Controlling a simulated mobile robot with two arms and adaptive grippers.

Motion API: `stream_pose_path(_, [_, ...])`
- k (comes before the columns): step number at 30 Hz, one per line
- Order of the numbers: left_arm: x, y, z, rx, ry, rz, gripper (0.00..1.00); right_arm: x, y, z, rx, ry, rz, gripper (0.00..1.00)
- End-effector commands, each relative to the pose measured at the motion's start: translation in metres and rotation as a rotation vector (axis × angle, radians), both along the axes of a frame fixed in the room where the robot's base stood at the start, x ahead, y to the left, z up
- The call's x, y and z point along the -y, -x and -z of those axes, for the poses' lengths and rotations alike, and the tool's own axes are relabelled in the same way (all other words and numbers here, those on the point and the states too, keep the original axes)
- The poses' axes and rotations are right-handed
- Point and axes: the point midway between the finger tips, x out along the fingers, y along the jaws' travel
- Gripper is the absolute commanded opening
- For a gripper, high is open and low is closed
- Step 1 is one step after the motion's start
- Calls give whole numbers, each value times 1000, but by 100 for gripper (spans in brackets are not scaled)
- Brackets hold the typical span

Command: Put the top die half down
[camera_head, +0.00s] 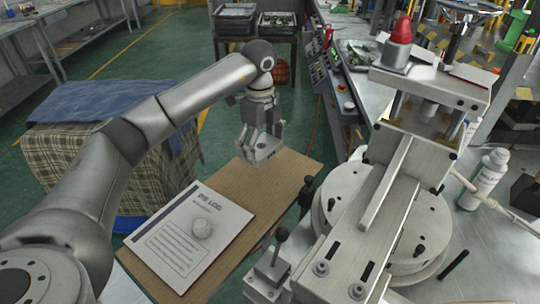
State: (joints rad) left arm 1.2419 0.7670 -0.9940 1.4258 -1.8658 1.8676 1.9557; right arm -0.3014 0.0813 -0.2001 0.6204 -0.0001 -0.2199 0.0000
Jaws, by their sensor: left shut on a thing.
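The fingers cover part of the block's sides. I cannot tell whether its underside touches the board (292,178) or is slightly above it. My right gripper is not in view.
The wax injection machine (385,215) stands to the right, with a lever (281,236) near the board. A white bottle (484,179) stands farther right.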

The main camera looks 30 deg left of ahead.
Motion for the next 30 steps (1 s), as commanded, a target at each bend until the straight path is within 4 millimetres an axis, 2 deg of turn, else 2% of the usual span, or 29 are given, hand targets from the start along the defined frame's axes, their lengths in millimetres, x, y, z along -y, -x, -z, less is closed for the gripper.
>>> stream_pose_path(3, [8, -15, 19, -3, 1, 0, 59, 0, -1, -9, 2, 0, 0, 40])
stream_pose_path(6, [11, -23, 29, 0, 1, 0, 59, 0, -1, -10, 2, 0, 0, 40])
stream_pose_path(11, [14, -29, 37, 0, 2, 1, 59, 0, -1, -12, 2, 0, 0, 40])
stream_pose_path(18, [14, -30, 66, -2, 0, 1, 59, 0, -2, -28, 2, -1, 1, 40])
stream_pose_path(30, [14, -31, 75, 1, 0, 1, 59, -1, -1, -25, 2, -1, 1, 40])
